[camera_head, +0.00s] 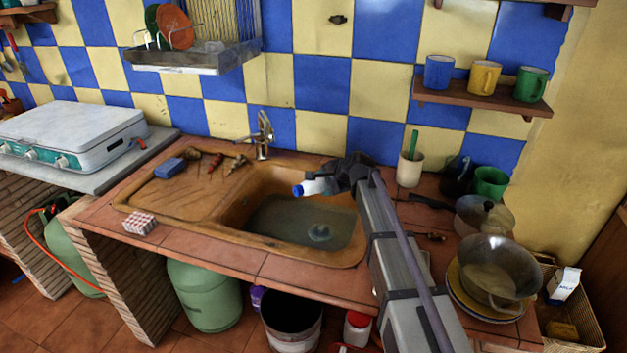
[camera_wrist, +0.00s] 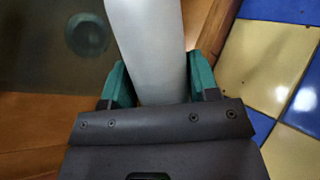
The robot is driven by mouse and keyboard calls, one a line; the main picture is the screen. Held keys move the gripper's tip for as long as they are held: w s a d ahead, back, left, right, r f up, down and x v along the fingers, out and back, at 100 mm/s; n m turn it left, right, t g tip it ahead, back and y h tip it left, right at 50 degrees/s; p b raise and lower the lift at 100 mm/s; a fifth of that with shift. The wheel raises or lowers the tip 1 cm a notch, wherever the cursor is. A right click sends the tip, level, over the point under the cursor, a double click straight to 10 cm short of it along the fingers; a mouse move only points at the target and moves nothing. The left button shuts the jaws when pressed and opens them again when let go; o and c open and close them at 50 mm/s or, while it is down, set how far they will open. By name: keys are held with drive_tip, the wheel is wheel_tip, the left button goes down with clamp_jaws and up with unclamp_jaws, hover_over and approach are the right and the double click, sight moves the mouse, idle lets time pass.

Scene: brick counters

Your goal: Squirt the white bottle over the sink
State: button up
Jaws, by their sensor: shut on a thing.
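The white bottle (camera_head: 316,187) with a blue cap lies tilted on its side in the head view, its cap pointing left over the sink. It also shows in the wrist view (camera_wrist: 149,45) as a white body running up between the fingers. My gripper (camera_head: 338,181) is shut on the bottle, with a green finger on each side of it in the wrist view (camera_wrist: 160,85). The sink (camera_head: 238,215) is a brown basin with a drainboard on its left. The bottle is above the basin's back right part, apart from it. The bottle's rear end is hidden by my gripper.
A faucet (camera_head: 262,136) stands behind the basin. A blue sponge (camera_head: 170,168) and small items lie on the drainboard. A white cup (camera_head: 410,168) and a green mug (camera_head: 490,183) stand right of my arm, near pots (camera_head: 490,270). A mug shelf (camera_head: 480,97) hangs above.

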sight(318, 179)
drive_tip(key=shift+s+a+r+n+t+h+p, duration=0.15)
drive_tip(key=shift+a+r+n+h, duration=0.1)
drive_tip(key=shift+r+h, duration=0.15)
drive_tip(key=shift+s+a+r+n+t+h+p, duration=0.15)
drive_tip(key=shift+r+n+h, duration=0.1)
drive_tip(key=shift+r+h, duration=0.15)
drive_tip(key=shift+s+a+r+n+t+h, duration=0.1)
drive_tip(key=shift+s+a+n+t+h, duration=0.1)
drive_tip(key=shift+a+n+t+h, duration=0.3)
drive_tip(key=shift+s+a+r+n+t+h, duration=0.1)
drive_tip(key=shift+a+n+t+h, duration=0.15)
drive_tip(key=shift+h, duration=0.25)
drive_tip(key=shift+s+a+r+n+t+h, duration=0.1)
drive_tip(key=shift+n+t+h, duration=0.15)
drive_tip(key=shift+h, duration=0.25)
drive_tip(key=shift+a+r+h, duration=0.2)
drive_tip(key=shift+h, duration=0.3)
drive_tip(key=shift+t, duration=0.3)
drive_tip(key=shift+d, duration=0.1)
